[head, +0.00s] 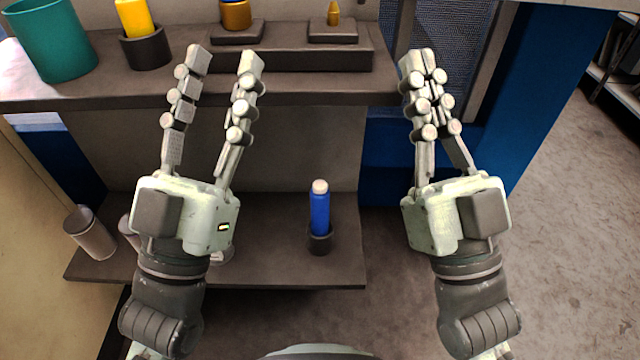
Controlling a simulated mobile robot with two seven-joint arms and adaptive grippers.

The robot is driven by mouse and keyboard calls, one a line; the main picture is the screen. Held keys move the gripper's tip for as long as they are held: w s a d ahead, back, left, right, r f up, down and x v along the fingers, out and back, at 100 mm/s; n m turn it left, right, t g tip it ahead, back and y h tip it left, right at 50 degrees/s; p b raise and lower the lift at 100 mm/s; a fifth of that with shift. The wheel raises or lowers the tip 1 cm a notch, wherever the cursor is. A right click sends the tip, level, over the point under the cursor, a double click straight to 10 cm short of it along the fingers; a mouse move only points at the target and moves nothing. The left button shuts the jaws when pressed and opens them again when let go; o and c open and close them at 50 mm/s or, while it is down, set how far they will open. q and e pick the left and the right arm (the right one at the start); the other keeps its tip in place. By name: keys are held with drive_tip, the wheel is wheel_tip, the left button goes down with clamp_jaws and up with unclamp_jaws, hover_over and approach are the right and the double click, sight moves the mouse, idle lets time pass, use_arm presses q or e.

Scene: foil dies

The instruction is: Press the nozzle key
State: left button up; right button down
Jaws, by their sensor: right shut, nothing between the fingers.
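A dark block (300,60) with two raised square keys stands on the upper shelf at the back. The right key (332,36) bears a small yellow pointed piece like a nozzle (333,14). The left key (237,38) bears an orange cylinder (236,15) with a blue top, cut off by the picture's upper edge. My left gripper (224,60) is open and empty, its fingertips showing in front of the block's left end. My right gripper (424,62) is shut and empty, to the right of the block. Neither gripper visibly touches a key.
A green cup (52,42) and a yellow cylinder (134,18) in a dark holder (147,48) stand at the left of the upper shelf (310,90). Floor is free at right.

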idle(0.8)
use_arm(q)
clamp_jaws()
drive_tip(key=shift+y, duration=0.3)
idle(0.9)
